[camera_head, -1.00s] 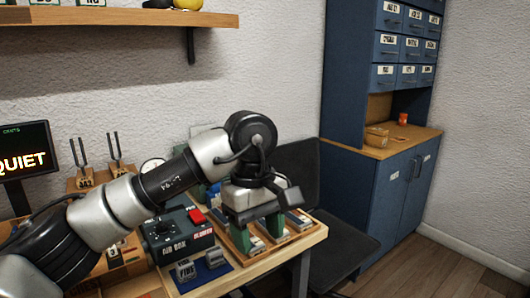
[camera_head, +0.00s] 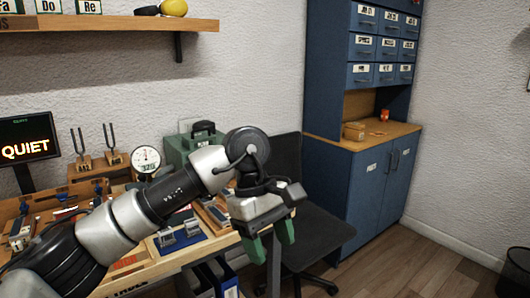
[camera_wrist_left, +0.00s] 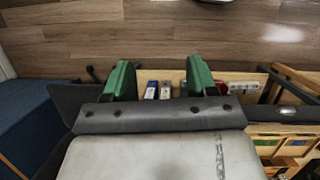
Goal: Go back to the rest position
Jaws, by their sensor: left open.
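My left gripper (camera_head: 270,248) has two green fingers pointing down. They are apart with nothing between them. It hangs by the right end of the workbench (camera_head: 206,254), in front of the dark chair (camera_head: 318,226). In the left wrist view the green fingers (camera_wrist_left: 159,80) stand apart near the bench edge, with small objects on the bench beyond. My left arm reaches across the bench from the lower left and hides part of it. My right gripper is not in view.
A blue mat with a metal part (camera_head: 178,238), a round gauge (camera_head: 146,160), tuning forks (camera_head: 112,146) and a green case (camera_head: 190,148) are on the bench. A blue cabinet (camera_head: 352,184) stands at the right. The wooden floor (camera_head: 400,268) is open in front of it.

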